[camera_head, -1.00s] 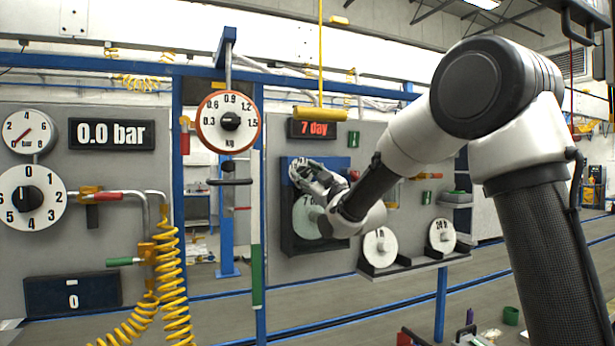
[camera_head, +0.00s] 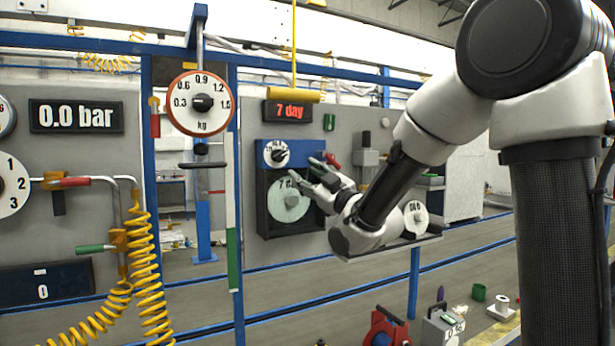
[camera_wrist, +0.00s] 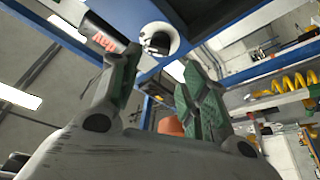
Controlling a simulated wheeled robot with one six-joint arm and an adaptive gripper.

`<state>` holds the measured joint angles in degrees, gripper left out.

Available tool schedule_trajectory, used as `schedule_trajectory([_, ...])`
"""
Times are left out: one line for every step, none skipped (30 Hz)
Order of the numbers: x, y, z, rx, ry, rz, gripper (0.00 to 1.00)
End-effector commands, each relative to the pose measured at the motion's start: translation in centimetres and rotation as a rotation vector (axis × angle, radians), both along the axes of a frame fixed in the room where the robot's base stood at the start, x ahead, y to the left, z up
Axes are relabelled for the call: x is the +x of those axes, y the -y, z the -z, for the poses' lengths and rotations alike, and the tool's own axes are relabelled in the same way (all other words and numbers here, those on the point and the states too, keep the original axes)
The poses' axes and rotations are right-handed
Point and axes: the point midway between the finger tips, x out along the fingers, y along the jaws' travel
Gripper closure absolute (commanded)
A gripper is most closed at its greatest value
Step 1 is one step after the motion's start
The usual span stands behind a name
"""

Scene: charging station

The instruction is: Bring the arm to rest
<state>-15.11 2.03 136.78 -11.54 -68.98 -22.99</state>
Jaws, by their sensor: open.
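My gripper (camera_head: 318,176) is in front of the grey panel, beside the blue unit (camera_head: 290,147) with a small dial (camera_head: 276,153) and a round pale disc marked 7 d (camera_head: 288,200). Its fingers point up and left, and part of the disc is hidden behind them. In the wrist view my gripper (camera_wrist: 160,80) shows two green-padded fingers spread apart with nothing held between them. The small dial also shows beyond the fingertips in the wrist view (camera_wrist: 160,38).
A red-rimmed kg scale (camera_head: 201,103) hangs left of the blue unit. Yellow coiled hoses (camera_head: 150,270) hang at the left. A shelf (camera_head: 385,247) is behind my arm. A red reel (camera_head: 385,328) and a grey box (camera_head: 442,328) stand low at the right.

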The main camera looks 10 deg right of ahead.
Motion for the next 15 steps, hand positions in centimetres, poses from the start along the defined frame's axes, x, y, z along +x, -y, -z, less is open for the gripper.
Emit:
schedule_trajectory([-0.1, 0.0, 0.0, 0.0, 0.0, 0.0, 0.55])
schedule_trajectory([-0.1, 0.1, 0.0, 0.0, 0.0, 0.0, 0.55])
schedule_trajectory([-0.1, 0.1, 0.0, 0.0, 0.0, 0.0, 0.55])
schedule_trajectory([-0.1, 0.1, 0.0, 0.0, 0.0, 0.0, 0.55])
schedule_trajectory([-0.1, 0.1, 0.0, 0.0, 0.0, 0.0, 0.55])
schedule_trajectory([-0.1, 0.0, 0.0, 0.0, 0.0, 0.0, 0.55])
schedule_trajectory([-0.1, 0.0, 0.0, 0.0, 0.0, 0.0, 0.55])
schedule_trajectory([-0.1, 0.0, 0.0, 0.0, 0.0, 0.0, 0.55])
schedule_trajectory([-0.1, 0.0, 0.0, 0.005, -0.003, -0.002, 0.55])
schedule_trajectory([0.0, 0.0, 0.3, 0.007, -0.015, -0.003, 0.55])
schedule_trajectory([0.2, 0.0, 0.7, 0.004, -0.037, -0.002, 0.55])
schedule_trajectory([0.5, 0.0, 1.6, 0.0, -0.078, 0.0, 0.55])
schedule_trajectory([0.8, 0.1, 2.6, -0.006, -0.12, 0.005, 0.55])
schedule_trajectory([1.1, 0.2, 3.8, -0.015, -0.173, 0.011, 0.55])
schedule_trajectory([1.4, 0.5, 5.9, -0.027, -0.263, 0.025, 0.55])
